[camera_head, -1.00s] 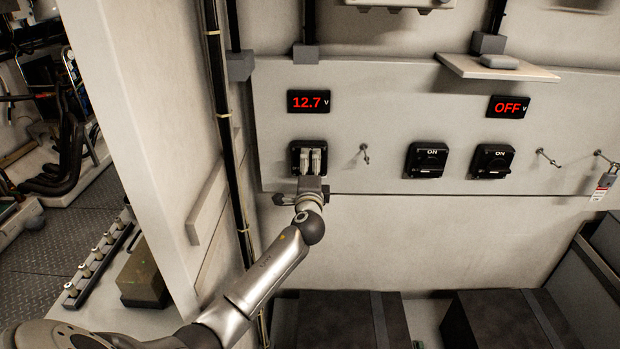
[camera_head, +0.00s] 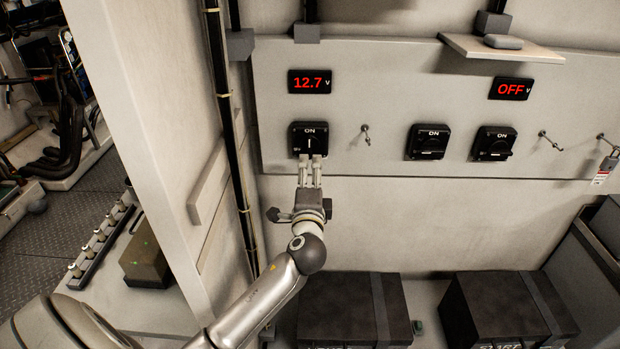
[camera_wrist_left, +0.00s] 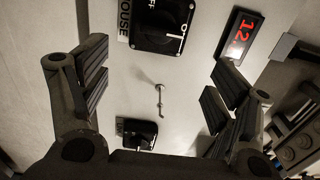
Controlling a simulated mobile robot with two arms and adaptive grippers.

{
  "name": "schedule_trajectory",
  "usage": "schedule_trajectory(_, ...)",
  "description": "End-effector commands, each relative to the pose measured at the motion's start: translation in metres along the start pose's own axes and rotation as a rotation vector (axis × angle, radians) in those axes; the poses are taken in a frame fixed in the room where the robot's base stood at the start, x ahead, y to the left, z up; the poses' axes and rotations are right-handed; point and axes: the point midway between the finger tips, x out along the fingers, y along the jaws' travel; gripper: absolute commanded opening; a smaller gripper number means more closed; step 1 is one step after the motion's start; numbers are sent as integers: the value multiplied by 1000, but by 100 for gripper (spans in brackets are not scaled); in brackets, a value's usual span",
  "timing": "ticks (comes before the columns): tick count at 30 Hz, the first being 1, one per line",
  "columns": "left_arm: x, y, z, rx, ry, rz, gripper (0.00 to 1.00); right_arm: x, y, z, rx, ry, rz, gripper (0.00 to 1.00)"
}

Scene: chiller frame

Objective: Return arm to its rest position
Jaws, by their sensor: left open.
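My left gripper (camera_head: 310,163) is in front of the wall panel, just below the left black rotary switch (camera_head: 309,139). Its fingertips overlap the switch's lower edge in the head view; I cannot tell the exact gap. In the left wrist view the gripper (camera_wrist_left: 158,88) has its fingers spread wide with nothing between them but the panel behind. That view also shows the switch (camera_wrist_left: 165,25) with a label reading HOUSE. The switch shows ON in the head view. My left arm (camera_head: 262,293) reaches up from the lower left. My right gripper is not in view.
The panel (camera_head: 370,95) carries a 12.7 V display (camera_head: 309,82), an OFF display (camera_head: 511,89), two more switches (camera_head: 429,142) (camera_head: 494,143) and small hooks. A small shelf (camera_head: 515,51) juts out above. Dark boxes (camera_head: 350,310) stand below. A partition (camera_head: 150,130) stands left of the arm.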

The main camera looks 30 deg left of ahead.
Motion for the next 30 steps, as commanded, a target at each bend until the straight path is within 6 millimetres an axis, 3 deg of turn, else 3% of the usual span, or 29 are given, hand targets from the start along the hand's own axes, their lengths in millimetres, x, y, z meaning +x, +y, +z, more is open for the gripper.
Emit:
schedule_trajectory(11, 0, 1, 0, -1, 0, 2, 82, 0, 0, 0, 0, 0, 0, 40)
schedule_trajectory(14, -8, 13, 3, -40, -4, 42, 82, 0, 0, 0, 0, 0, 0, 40)
schedule_trajectory(16, -24, 34, 8, -112, -14, 118, 82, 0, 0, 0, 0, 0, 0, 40)
schedule_trajectory(20, -80, 94, 20, -328, -63, 362, 82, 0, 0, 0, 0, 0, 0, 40)
schedule_trajectory(24, -162, 153, 30, -556, -155, 667, 82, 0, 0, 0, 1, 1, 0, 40)
schedule_trajectory(30, -252, 188, 34, -731, -270, 965, 82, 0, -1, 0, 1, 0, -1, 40)
